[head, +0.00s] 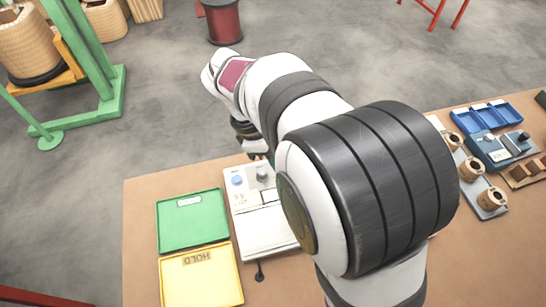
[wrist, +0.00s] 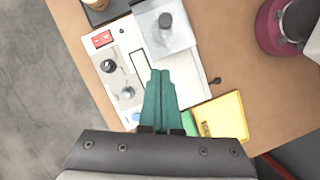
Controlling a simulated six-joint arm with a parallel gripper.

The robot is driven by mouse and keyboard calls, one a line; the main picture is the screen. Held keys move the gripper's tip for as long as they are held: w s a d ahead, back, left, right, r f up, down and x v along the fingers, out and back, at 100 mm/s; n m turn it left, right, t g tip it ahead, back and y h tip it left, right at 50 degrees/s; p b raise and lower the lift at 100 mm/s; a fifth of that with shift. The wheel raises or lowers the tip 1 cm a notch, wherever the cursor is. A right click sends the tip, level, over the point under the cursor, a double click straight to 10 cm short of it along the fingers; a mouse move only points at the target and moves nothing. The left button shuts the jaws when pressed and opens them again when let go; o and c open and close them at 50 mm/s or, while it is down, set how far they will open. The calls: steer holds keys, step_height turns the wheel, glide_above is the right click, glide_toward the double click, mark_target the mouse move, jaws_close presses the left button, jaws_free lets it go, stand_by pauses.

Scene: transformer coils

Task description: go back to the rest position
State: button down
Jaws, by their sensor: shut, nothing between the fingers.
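My gripper (wrist: 160,72) shows in the wrist view as two teal fingers pressed together with nothing between them. They point over a white tester (wrist: 132,62) with knobs, a red switch and a metal plate carrying a dark post. In the head view my arm covers part of the same tester (head: 240,200), and the fingertips are mostly hidden behind the arm. Several copper-brown coils, one near the front (head: 491,198), stand on a grey plate at the right of the bench, partly behind my arm.
A green tray (head: 190,228) and a yellow HOLD tray (head: 200,280) lie left of the tester. A blue compartment tray (head: 486,116), a blue meter (head: 493,152) and a brown block rack (head: 525,174) are at the right.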

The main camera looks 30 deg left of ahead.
steer(key=s+d+r+m+g+y, duration=0.1)
steer(key=s+d+r+m, duration=0.15)
steer(key=d+m, duration=0.5)
steer(key=s+d+r+m+g+y, duration=0.1)
steer(key=s+d+r+m+y, duration=0.1)
steer(key=d+r+m, duration=0.35)
steer(key=s+d+f+m+y, duration=0.2)
steer(key=s+d+f+m, duration=0.2)
steer(key=s+d+m, duration=0.5)
steer(key=s+m, duration=0.1)
steer(key=m, duration=0.4)
steer(key=shift+d+f+y, duration=0.2)
steer(key=shift+f+y, duration=0.05)
steer(key=shift+y, duration=0.05)
